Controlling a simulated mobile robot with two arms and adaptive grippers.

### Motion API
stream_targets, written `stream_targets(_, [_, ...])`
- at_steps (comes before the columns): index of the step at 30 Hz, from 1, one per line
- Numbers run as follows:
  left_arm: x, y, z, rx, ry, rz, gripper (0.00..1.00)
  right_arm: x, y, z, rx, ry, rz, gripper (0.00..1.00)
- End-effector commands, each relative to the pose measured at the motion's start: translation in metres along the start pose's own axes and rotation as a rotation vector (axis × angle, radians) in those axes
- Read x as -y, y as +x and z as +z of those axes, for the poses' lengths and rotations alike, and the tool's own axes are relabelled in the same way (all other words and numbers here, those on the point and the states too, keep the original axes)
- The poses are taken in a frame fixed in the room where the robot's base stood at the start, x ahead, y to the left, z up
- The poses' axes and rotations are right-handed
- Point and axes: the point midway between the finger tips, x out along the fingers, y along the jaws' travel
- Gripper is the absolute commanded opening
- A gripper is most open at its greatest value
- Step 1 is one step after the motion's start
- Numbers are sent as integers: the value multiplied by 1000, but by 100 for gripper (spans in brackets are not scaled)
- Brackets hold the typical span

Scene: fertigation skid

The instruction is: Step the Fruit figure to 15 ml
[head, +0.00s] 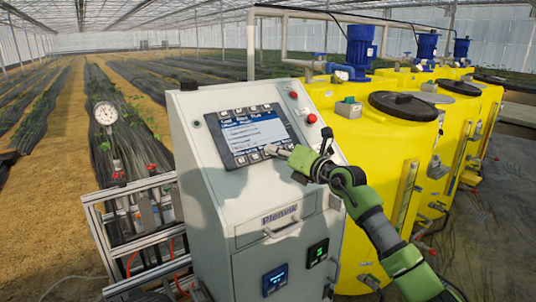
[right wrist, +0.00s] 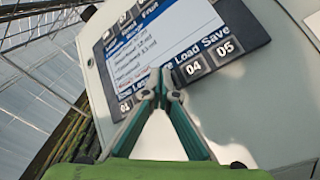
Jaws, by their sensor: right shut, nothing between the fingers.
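The controller panel's screen (head: 250,128) sits on the sloped face of the grey cabinet. In the right wrist view the screen (right wrist: 150,40) is lit, with a blue header and a list of values in ml; the Fruit figure cannot be read surely. Keys run along its lower edge, with 01, 04 (right wrist: 194,68) and 05 (right wrist: 225,47) legible. My right gripper (head: 270,150) is shut and empty, its tips at the lower key row. In the right wrist view the fingertips (right wrist: 163,78) cover the keys between 01 and 04; contact cannot be told. My left gripper is not in view.
Red and dark buttons (head: 311,118) sit right of the screen. Below are a drawer handle (head: 283,229) and two small displays (head: 275,279). Yellow tanks (head: 370,145) with blue motors stand close on the right. A pipe frame with a gauge (head: 105,113) stands left.

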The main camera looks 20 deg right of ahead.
Motion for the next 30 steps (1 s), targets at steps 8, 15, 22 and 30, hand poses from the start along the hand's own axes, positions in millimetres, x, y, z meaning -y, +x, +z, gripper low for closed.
stream_targets(8, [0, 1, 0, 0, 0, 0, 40, 2, 3, -2, 0, 1, 0, 0])
stream_targets(15, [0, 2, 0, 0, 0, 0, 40, 3, 4, -3, -1, 0, 0, 0])
stream_targets(22, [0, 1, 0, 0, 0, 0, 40, 3, 4, -3, -2, 0, -1, 0])
stream_targets(30, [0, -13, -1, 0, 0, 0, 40, -3, -3, 4, -2, 0, -2, 0])
